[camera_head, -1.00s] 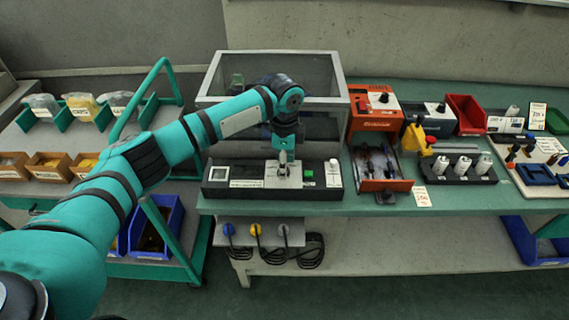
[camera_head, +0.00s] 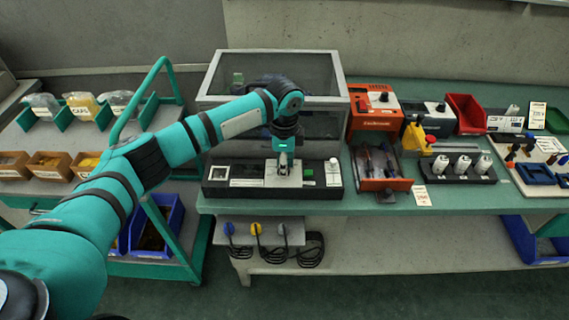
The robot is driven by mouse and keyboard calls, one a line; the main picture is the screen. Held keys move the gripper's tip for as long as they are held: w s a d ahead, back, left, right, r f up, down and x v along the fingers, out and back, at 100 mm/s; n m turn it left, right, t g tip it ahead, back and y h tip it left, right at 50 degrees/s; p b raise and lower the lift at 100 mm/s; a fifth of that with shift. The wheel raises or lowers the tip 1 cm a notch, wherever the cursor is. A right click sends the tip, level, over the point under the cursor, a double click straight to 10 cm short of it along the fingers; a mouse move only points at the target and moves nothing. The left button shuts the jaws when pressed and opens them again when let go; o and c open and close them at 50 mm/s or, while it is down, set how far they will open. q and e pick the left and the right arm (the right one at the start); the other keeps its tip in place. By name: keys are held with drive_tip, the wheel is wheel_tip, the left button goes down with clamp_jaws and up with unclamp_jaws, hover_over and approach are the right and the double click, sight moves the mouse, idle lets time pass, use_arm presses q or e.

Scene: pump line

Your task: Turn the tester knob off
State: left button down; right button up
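The tester is a long black box (camera_head: 325,190) at the front edge of the green bench, below a clear-walled enclosure (camera_head: 320,72). Its top has a white panel at the left, a grey plate (camera_head: 294,182) in the middle, a green button (camera_head: 308,173) and a white block to the right. My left gripper (camera_head: 284,170) points down onto the grey plate, with its fingertips at or just above it. I cannot make out the knob; the gripper may hide it. The fingers are too small to tell if they hold anything. My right gripper is not in view.
A black rack with white bottles (camera_head: 459,167) is further right. A shelf with plugs and cables (camera_head: 270,240) is below. A cart with bins stands at the left.

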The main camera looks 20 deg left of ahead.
use_arm(q)
drive_tip(key=shift+r+n+p, duration=0.2)
drive_tip(key=shift+n+p, duration=0.1)
drive_tip(key=shift+p, duration=0.2)
drive_tip(key=n+p, duration=0.8)
drive_tip(key=p, duration=0.2)
drive_tip(key=n+p, duration=0.3)
drive_tip(key=shift+w+n, duration=0.1)
drive_tip(key=shift+n, duration=0.3)
drive_tip(key=shift+w+a+f+n+p, duration=0.1)
drive_tip(key=shift+n+p, duration=1)
drive_tip(key=shift+n, duration=0.7)
drive_tip(key=c, duration=1.1)
unclamp_jaws()
drive_tip(key=shift+o, duration=0.2)
wheel_tip(320, 180, up, 12)
